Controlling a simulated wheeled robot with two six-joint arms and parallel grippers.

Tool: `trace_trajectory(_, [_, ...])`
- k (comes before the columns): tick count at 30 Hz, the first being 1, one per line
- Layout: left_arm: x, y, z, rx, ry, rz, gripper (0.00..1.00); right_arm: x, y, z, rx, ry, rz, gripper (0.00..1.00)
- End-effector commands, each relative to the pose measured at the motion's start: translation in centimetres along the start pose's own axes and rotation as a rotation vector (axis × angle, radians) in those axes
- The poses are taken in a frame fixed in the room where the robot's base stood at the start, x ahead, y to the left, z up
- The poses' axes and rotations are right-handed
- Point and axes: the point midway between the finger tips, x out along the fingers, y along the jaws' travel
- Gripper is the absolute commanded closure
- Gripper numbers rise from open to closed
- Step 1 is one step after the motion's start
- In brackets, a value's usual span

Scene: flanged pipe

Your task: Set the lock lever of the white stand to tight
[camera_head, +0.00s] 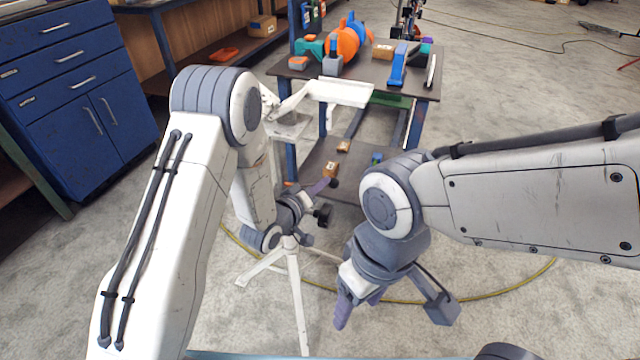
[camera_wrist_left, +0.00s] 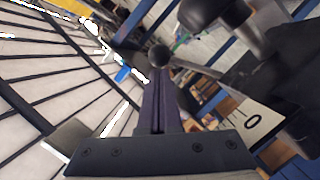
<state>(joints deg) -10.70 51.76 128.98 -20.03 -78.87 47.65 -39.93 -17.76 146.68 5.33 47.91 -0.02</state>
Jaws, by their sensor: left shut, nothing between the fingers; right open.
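The white stand (camera_head: 294,290) has tripod legs on the floor and a white top (camera_head: 335,92); my left arm hides part of its column. A black ball (camera_head: 334,183), seemingly the end of the lock lever, shows just beyond my left gripper (camera_head: 321,187). In the left wrist view the ball (camera_wrist_left: 159,56) is at the fingertips of the shut, empty left gripper (camera_wrist_left: 158,75). I cannot tell whether they touch. A white plate (camera_wrist_left: 255,120) with a dark round mark is to the right. My right gripper (camera_head: 343,312) is open, lower and right of the stand.
A black knob (camera_head: 323,214) sits just below the left fingers; a large dark rounded part (camera_wrist_left: 203,12) looms at the wrist view's top. A cart (camera_head: 425,92) with several coloured parts stands behind. A blue cabinet (camera_head: 75,80) is at left. Open floor lies at right.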

Motion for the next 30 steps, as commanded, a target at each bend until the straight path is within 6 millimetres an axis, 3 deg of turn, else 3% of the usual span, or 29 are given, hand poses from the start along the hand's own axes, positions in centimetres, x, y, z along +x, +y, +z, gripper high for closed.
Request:
trace_trajectory(12, [1.3, -1.5, 4.1, 0.244, -0.001, -0.074, 1.0, 3.3, 0.2, 0.2, 0.0, 0.0, 0.0, 0.35])
trace_trajectory(25, [1.3, -1.4, 4.1, 0.241, 0.0, -0.075, 1.0, 3.1, 0.2, 0.2, 0.0, 0.0, 0.0, 0.35])
trace_trajectory(30, [0.7, -0.6, 3.3, 0.242, -0.003, -0.071, 1.0, 2.1, 0.2, 0.1, 0.0, 0.0, 0.0, 0.35])
